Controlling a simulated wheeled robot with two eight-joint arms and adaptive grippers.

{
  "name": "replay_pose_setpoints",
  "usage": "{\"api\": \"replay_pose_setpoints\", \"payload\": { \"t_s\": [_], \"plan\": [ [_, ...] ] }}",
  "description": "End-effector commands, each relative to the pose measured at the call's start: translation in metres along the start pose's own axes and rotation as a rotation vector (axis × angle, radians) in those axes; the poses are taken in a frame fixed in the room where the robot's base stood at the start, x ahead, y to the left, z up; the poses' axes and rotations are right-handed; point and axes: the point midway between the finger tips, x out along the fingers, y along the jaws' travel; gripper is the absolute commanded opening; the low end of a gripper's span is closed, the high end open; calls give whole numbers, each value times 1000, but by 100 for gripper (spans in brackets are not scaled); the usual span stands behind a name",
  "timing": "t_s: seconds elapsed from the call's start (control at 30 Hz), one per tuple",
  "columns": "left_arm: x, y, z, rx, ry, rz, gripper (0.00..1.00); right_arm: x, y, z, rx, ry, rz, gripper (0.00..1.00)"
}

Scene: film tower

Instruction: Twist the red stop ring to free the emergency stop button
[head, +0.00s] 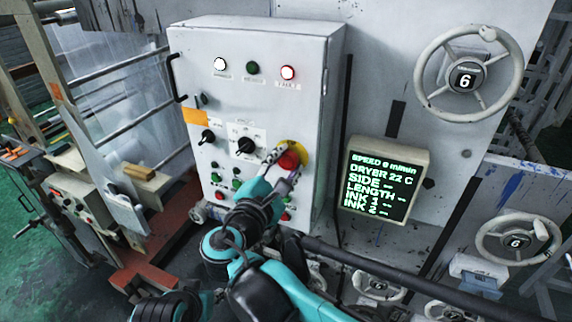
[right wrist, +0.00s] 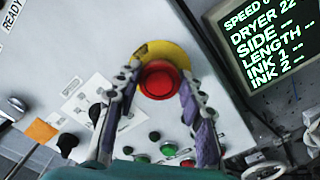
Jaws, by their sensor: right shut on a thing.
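The red emergency stop button (head: 289,160) sits on a yellow disc (head: 301,149) on the right side of the grey control box's front. In the right wrist view the red stop ring (right wrist: 160,80) surrounds the button's round face, with the yellow disc (right wrist: 163,51) behind it. My right gripper (head: 283,164) is shut on the red stop ring, one finger on each side; both fingers (right wrist: 160,84) show in the right wrist view. A dark part of my left gripper (head: 165,306) shows at the bottom edge; its fingers are not clear.
The control box (head: 262,60) carries lamps, black selector knobs (head: 245,146) and small green and red buttons close to my right gripper. A display (head: 384,180) stands to the right. Handwheels (head: 468,80) are farther right. Machine rails and rollers fill the left.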

Motion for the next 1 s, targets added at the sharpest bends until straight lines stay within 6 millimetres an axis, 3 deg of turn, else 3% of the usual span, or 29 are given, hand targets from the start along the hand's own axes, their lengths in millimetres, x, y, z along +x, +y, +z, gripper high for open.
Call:
{"api": "replay_pose_setpoints", "payload": {
  "t_s": [0.5, 1.0],
  "plan": [
    [8, 0, 6, 0, 0, 0, 30, 0, -2, 0, 426, -1, 0, 10],
    [10, 0, 7, 0, 0, 0, 30, 0, -2, -1, 607, -1, -1, 10]
  ]
}}
